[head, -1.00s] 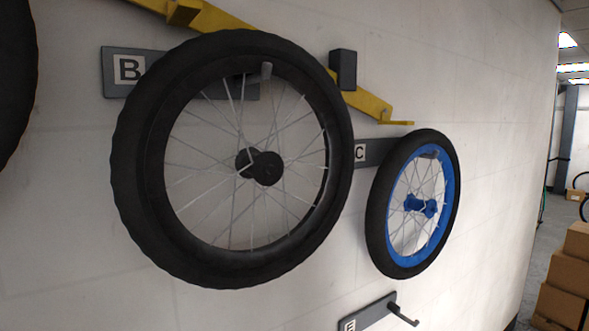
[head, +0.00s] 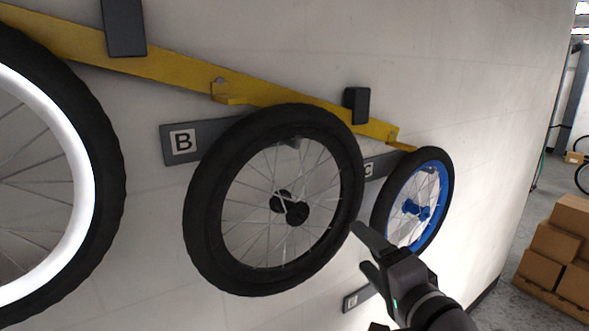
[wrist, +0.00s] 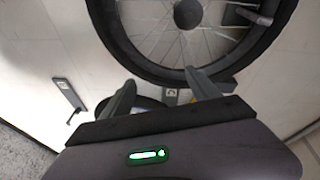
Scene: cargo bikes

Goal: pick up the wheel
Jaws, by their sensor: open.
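Three wheels hang on the wall. A black-rimmed wheel (head: 289,207) hangs at plate B (head: 183,141). A smaller blue-rimmed wheel (head: 414,209) hangs at plate C, partly behind my gripper. A white-rimmed wheel (head: 82,165) is cut off at the left. My gripper (head: 362,248) is open and empty, in front of the wall near the lower right edge of the black-rimmed wheel. In the wrist view my gripper's fingers (wrist: 160,80) point toward that wheel's tyre (wrist: 115,40), and one fingertip overlaps it in the picture. I cannot tell whether they touch.
A yellow rail (head: 165,70) with dark blocks runs along the wall above the wheels. An empty hook plate (head: 355,300) is below, partly behind my arm. Cardboard boxes (head: 555,245) are stacked on the floor at the right.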

